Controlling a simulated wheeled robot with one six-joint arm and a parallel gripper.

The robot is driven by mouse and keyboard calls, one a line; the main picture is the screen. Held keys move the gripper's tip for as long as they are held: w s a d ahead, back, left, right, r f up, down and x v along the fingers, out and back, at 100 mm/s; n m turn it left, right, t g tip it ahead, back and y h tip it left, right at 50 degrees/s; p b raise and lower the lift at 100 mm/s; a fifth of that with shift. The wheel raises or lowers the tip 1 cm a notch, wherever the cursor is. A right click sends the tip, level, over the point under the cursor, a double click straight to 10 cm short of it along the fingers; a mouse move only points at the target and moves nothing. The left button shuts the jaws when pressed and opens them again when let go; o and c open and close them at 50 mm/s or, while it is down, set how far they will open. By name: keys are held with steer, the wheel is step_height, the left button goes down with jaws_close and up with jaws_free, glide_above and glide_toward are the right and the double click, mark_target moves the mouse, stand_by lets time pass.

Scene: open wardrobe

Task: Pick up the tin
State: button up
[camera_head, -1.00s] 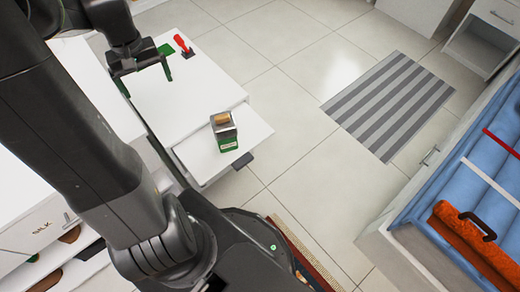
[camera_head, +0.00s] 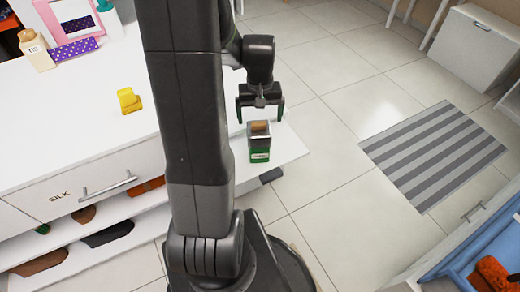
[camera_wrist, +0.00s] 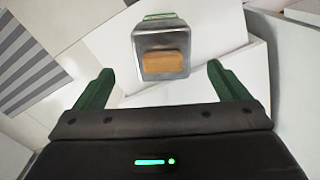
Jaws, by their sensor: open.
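The tin (camera_head: 259,145) is a small upright box with a grey metal top and a green lower part with a pale label. It stands on a white surface (camera_head: 283,153). Something tan or orange-brown (camera_wrist: 163,63) sits on its top. My gripper (camera_head: 261,112) is open and empty, pointing down just above and behind the tin in the head view. In the wrist view the tin (camera_wrist: 160,48) lies beyond the gap between the green fingertips (camera_wrist: 152,80), roughly centred, not between them.
A white cabinet (camera_head: 70,130) with a yellow object (camera_head: 129,100) on top is at left, with shoes (camera_head: 107,235) on shelves below. Free tiled floor and a grey striped mat (camera_head: 432,150) lie right. A blue-lined drawer (camera_head: 490,250) holds orange items at lower right.

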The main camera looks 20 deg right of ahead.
mark_target(259, 123)
step_height(259, 123, down, 6)
steer(key=shift+a+r+b, duration=0.1)
steer(key=shift+a+b, duration=0.05)
steer(key=shift+b, duration=0.6)
steer(key=c, duration=1.4)
